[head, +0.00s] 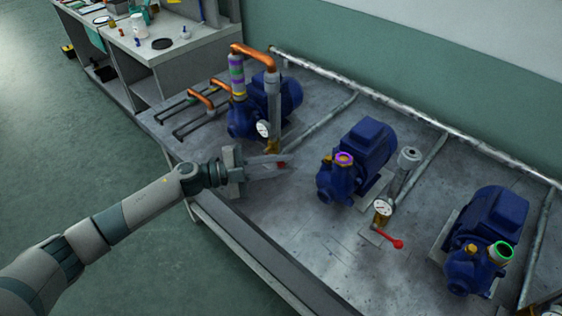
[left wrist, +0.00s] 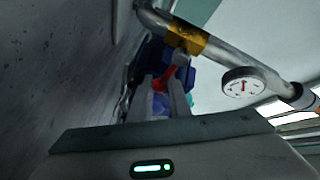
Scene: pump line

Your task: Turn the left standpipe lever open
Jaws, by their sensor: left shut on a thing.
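The left standpipe (head: 272,95) rises beside the left pump, with a round gauge (head: 263,128) and a brass valve (head: 272,146) low on it. Its red lever (head: 282,165) is mostly hidden by my gripper in the head view. In the left wrist view the red lever (left wrist: 164,76) runs from near the brass valve (left wrist: 187,37) in between my two fingers. My left gripper (head: 284,163) is shut on this lever, low over the bench. The gauge also shows in the wrist view (left wrist: 243,83). My right gripper is not in view.
A middle pump (head: 365,148) has its own standpipe with a red lever (head: 392,240). A right pump (head: 490,225) stands farther right. Orange pipes (head: 256,56) join the left pump. A long metal pipe (head: 420,113) runs along the wall. Bare bench (head: 290,228) lies in front.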

